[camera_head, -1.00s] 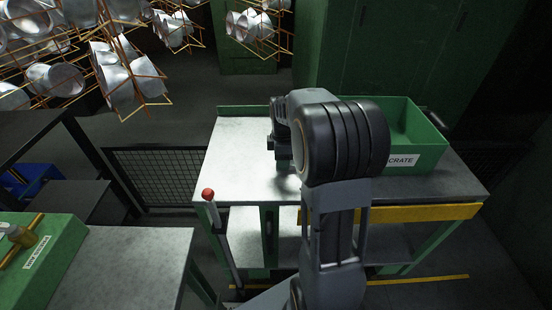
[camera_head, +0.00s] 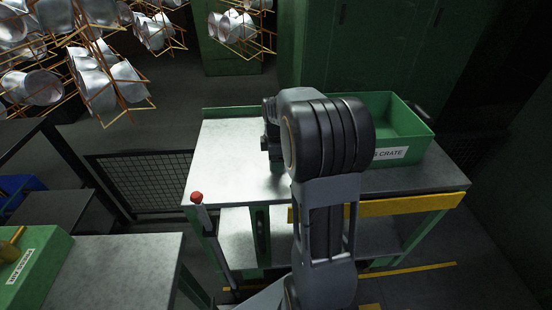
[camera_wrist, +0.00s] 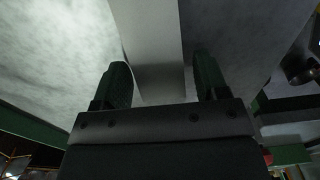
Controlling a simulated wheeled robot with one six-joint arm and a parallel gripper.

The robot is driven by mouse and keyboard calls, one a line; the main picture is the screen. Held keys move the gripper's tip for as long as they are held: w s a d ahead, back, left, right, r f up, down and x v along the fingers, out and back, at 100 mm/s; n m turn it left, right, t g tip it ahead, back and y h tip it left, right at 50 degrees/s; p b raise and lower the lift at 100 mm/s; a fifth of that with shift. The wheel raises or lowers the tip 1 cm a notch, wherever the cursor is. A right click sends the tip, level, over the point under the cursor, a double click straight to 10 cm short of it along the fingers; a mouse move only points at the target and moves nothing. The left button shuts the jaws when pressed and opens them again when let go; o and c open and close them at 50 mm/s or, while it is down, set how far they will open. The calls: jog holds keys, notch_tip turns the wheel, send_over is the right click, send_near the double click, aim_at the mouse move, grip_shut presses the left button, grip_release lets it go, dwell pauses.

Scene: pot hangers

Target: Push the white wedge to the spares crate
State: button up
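The white wedge (camera_wrist: 155,50) shows in the wrist view as a pale block running from the top edge down between the fingers of my gripper (camera_wrist: 164,80). The two dark ribbed fingers stand apart, one on each side of it. I cannot tell whether either finger touches it. In the head view my arm hides the wedge and the fingertips. The green spares crate (camera_head: 421,140), with a white label partly reading "CRATE", stands on the right part of the worktable, partly behind my arm.
The grey worktable (camera_head: 222,150) has free room on its left. A red ball-topped post (camera_head: 197,197) stands at its front left. A second table (camera_head: 120,265) carries a green labelled bin (camera_head: 35,270). Pots hang on racks (camera_head: 90,85) at upper left.

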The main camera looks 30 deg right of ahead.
jog(key=shift+o, duration=0.6)
jog(key=shift+r, duration=0.15)
jog(key=shift+r, duration=0.25)
notch_tip(320, 180, up, 13)
jog(key=p, duration=0.2)
